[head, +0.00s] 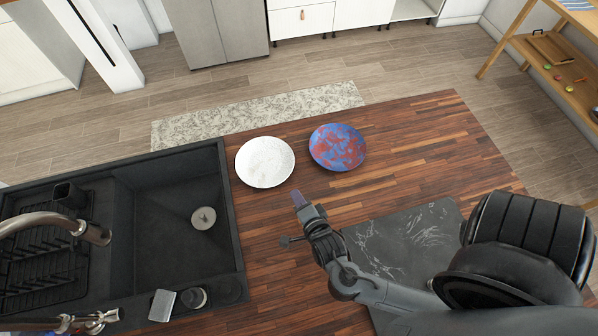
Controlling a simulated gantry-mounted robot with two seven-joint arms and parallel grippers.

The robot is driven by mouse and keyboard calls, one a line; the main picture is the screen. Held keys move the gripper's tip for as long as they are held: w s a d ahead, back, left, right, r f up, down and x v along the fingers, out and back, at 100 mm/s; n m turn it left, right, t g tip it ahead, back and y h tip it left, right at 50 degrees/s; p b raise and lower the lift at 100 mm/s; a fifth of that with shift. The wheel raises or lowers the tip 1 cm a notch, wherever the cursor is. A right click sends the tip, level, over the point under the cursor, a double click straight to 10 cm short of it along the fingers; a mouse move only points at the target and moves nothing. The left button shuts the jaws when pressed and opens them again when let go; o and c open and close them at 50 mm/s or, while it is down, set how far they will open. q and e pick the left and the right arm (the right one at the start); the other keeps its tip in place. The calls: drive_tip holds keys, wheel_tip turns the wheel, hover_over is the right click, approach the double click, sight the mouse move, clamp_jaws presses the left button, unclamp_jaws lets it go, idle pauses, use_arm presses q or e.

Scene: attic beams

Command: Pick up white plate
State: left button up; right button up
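A round white plate (265,162) lies flat on the wooden counter in the head view, just right of the sink. My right gripper (299,204) is over the counter, below and to the right of the white plate and apart from it. It is seen from above and is small, so the gap between its fingers cannot be made out. Nothing is seen held in it.
A blue and red plate (337,147) lies close to the right of the white one. A dark sink (170,214) with a curved tap (62,222) is at left. A black marbled board (405,246) lies under my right arm. The wooden counter (432,137) is clear at upper right.

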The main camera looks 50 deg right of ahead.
sight(285, 179)
drive_tip(key=shift+s+a+f, duration=0.15)
drive_tip(key=shift+s+f, duration=0.05)
drive_tip(key=shift+f, duration=0.1)
drive_tip(key=shift+w+f, duration=0.1)
drive_tip(key=shift+w, duration=0.25)
drive_tip(key=p+x, duration=0.1)
drive_tip(key=x, duration=0.2)
drive_tip(key=shift+w, duration=0.4)
drive_tip(key=shift+w+d+f, duration=0.3)
drive_tip(key=shift+w+d, duration=0.05)
drive_tip(key=shift+w+d+f+p, duration=0.1)
drive_tip(key=shift+w+d+p, duration=0.25)
drive_tip(key=shift+p, duration=0.2)
drive_tip(key=p+x, duration=0.1)
drive_tip(key=x, duration=0.2)
drive_tip(key=shift+w+d+f, duration=0.25)
drive_tip(key=shift+w+f, duration=0.15)
